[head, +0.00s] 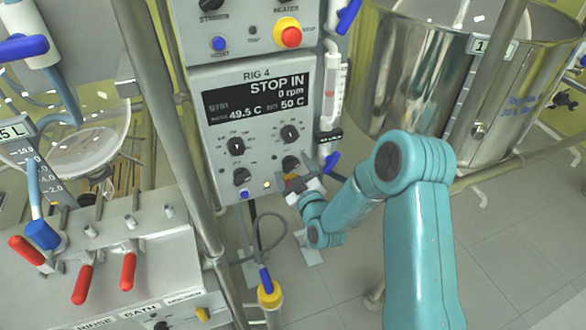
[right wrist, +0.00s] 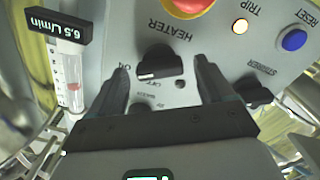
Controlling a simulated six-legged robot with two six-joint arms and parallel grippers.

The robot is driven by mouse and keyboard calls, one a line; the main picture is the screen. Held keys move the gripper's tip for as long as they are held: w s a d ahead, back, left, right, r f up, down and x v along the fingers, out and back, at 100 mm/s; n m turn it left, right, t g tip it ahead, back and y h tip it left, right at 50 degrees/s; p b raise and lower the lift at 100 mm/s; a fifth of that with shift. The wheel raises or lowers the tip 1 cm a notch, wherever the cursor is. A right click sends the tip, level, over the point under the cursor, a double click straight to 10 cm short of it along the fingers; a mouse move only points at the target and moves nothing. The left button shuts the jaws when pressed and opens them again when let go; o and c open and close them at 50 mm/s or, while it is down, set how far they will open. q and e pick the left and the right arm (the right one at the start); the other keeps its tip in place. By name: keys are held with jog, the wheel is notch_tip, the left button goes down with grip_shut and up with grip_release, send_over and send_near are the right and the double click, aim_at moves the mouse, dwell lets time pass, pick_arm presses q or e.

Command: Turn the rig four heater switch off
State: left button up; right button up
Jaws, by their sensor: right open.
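The Rig 4 control box (head: 222,130) has a lit display (head: 258,97) reading STOP IN, 0 rpm, 49.5 C and 50 C. Its heater switch (head: 290,164) is a black knob at the lower right of the panel. My right gripper (head: 297,181) is just in front of that corner. In the right wrist view the heater switch (right wrist: 158,62) lies between the tips of my open right gripper (right wrist: 162,78), with gaps on both sides. The picture there is turned over. ON shows by the left finger; I cannot tell the knob's setting surely. My left gripper is not in view.
The stirrer knob (right wrist: 253,92), blue reset button (right wrist: 294,40), lit trip lamp (right wrist: 240,26) and red stop button (right wrist: 188,5) are close by. A flow meter (right wrist: 70,75) stands beside the box.

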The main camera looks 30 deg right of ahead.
jog(key=shift+w, duration=0.25)
jog(key=c, duration=1)
jog(key=shift+c, duration=0.2)
